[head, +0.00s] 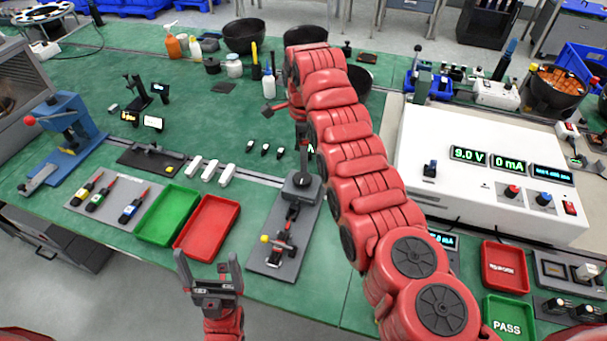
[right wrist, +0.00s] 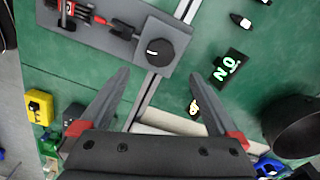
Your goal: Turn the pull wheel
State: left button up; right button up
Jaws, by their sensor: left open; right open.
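A black round wheel (head: 302,181) with a white mark sits on a grey block at the far end of a grey fixture (head: 262,253) in the head view; I take it as the pull wheel. The wheel also shows at the top of the right wrist view (right wrist: 159,52). My right gripper (right wrist: 159,76) is open and empty, with the wheel beyond its fingertips, roughly between them in the picture. In the head view my right arm hides most of that gripper. My left gripper (head: 208,262) is open and empty, in front of the table edge near the red tray.
A red tray (head: 232,205) and a green tray (head: 192,194) lie left of the fixture. A white power supply (head: 410,150) stands to the right. Small black parts (head: 265,149) lie behind the fixture. A black bowl (right wrist: 270,130) is at the right wrist view's right.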

aim_at(304, 177)
notch_tip(304, 177, down, 9)
jog(key=shift+r+p, duration=0.2)
jog(key=shift+p, duration=0.8)
jog(key=c, duration=1.4)
jog(key=shift+o, duration=0.2)
